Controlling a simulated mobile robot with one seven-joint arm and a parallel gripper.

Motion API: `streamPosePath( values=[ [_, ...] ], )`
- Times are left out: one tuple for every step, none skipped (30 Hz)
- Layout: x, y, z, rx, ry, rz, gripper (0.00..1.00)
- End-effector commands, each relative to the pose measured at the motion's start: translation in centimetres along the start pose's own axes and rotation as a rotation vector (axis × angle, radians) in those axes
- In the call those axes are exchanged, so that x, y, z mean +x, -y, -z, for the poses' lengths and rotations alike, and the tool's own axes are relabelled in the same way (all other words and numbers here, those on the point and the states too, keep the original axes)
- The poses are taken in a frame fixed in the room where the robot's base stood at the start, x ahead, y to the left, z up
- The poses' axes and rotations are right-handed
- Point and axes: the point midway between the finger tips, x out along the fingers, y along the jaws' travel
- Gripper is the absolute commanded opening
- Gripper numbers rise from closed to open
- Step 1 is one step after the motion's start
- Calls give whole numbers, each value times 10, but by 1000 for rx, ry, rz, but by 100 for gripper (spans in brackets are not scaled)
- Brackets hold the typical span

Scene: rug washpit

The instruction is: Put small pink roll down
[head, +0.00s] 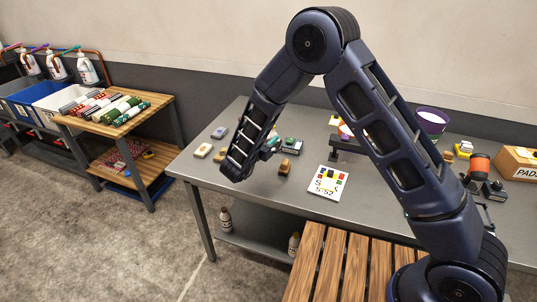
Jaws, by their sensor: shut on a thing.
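My dark blue arm reaches up from the lower right, bends at the top and comes down over the left part of the grey metal table (205,172). Its far end hides what lies behind it, and I cannot make out my gripper's jaws. I cannot pick out the small pink roll; it may be hidden behind my arm. Several rolled rugs (115,107), red, white and green, lie on the top shelf of the wooden cart (152,105) at the left.
The table holds small blocks (203,151), a brown brush (285,167), a white card with coloured patches (327,183), a purple-rimmed bucket (432,120) and a cardboard box (518,163). A slatted wooden surface (325,265) is in front. Blue and white bins (35,98) stand far left. Concrete floor is clear between.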

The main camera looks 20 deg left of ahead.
Motion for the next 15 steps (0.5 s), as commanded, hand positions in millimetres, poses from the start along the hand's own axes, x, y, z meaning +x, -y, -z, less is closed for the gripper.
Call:
streamPosePath(
  values=[
    [0, 0, 10, -3, 0, 0, 10],
    [0, 0, 16, -3, 0, 0, 10],
    [0, 0, 21, -2, 0, 0, 10],
    [0, 0, 24, -1, 0, 0, 10],
    [0, 0, 27, -1, 0, 0, 10],
    [0, 0, 30, -2, 0, 0, 10],
    [0, 0, 32, -2, 0, 0, 10],
    [0, 0, 33, -1, 0, 0, 10],
    [0, 0, 35, -1, 0, 0, 10],
    [0, 0, 36, -1, 0, 0, 10],
    [0, 0, 37, -1, 0, 0, 10],
    [0, 0, 40, -1, 0, -1, 10],
    [0, 0, 43, -1, 0, -1, 10],
    [0, 0, 47, -1, 0, -1, 10],
    [0, 0, 52, -2, 0, -1, 10]
  ],
)
